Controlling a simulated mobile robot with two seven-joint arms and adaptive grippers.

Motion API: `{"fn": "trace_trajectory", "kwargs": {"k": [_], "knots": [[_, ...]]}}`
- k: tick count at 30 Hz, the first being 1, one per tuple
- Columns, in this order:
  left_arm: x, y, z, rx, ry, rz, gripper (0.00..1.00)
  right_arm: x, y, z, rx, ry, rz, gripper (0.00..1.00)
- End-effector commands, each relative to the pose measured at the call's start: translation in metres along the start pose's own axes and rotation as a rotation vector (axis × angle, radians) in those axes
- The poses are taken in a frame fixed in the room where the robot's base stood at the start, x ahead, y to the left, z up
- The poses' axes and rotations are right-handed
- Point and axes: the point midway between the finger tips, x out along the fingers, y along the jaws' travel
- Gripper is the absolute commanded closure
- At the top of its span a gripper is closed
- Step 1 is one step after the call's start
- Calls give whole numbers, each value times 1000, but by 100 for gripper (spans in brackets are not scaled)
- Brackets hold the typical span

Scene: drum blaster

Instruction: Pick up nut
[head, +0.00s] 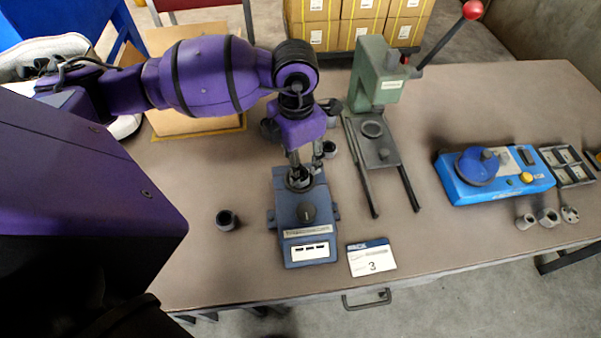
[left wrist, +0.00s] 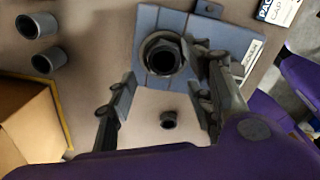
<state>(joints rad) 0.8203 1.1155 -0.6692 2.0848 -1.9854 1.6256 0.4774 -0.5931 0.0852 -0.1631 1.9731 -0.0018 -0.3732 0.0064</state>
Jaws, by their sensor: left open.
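A dark hexagonal nut (left wrist: 163,57) sits in the round socket on top of a blue-grey device (head: 309,250). In the head view this socket end is partly covered by my left gripper (head: 303,163). My left gripper is open, pointing down over the socket end. In the left wrist view the fingers (left wrist: 166,86) are spread, with the nut beyond them, between their lines, and nothing between the pads. My right gripper is not seen.
A green press (head: 378,75) with a red-knobbed lever stands behind right. A blue machine (head: 493,174) and loose metal parts (head: 548,217) are at right. An open cardboard box (left wrist: 32,125) lies behind left.

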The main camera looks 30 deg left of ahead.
Motion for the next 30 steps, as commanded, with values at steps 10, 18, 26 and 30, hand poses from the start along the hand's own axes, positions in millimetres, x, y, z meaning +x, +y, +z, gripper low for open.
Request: {"fn": "trace_trajectory", "kwargs": {"k": [10, 18, 26, 30], "knots": [[41, -1, 1, 0, -1, 0, 53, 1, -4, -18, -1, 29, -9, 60], [42, -1, 1, 1, -1, 0, 59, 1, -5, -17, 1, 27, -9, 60], [42, -1, 1, 0, -1, 0, 93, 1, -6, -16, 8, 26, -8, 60], [42, -1, 2, 0, -2, 0, 100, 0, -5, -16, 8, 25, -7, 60]]}}
